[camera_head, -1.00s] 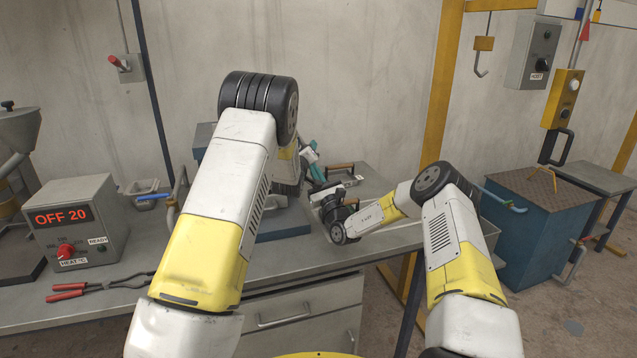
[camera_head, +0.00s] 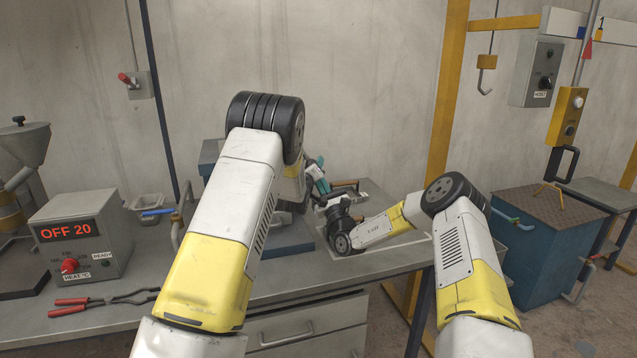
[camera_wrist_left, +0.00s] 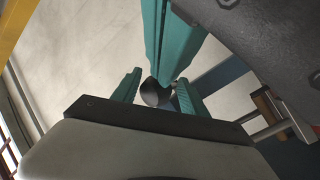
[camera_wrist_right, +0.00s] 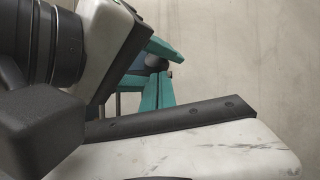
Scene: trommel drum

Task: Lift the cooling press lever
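The cooling press shows as a blue-grey block (camera_head: 209,158) and base (camera_head: 290,268), mostly hidden behind my left arm. In the left wrist view, a dark round knob (camera_wrist_left: 156,92), which looks like the lever's end, sits between the spread teal fingers of my left gripper (camera_wrist_left: 160,78). I cannot tell whether they touch it. My right gripper (camera_wrist_right: 157,88) has its teal fingers close together with nothing visible between them. Its fingers also loom beside the knob in the left wrist view (camera_wrist_left: 168,45). In the head view the lever and left fingertips are hidden.
A heater box (camera_head: 80,235) reading OFF 20 and red-handled tongs (camera_head: 100,300) are on the bench at left. A wooden-handled tool (camera_head: 345,184) lies behind my right forearm. A blue tank (camera_head: 540,235) stands at right. The bench front is partly free.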

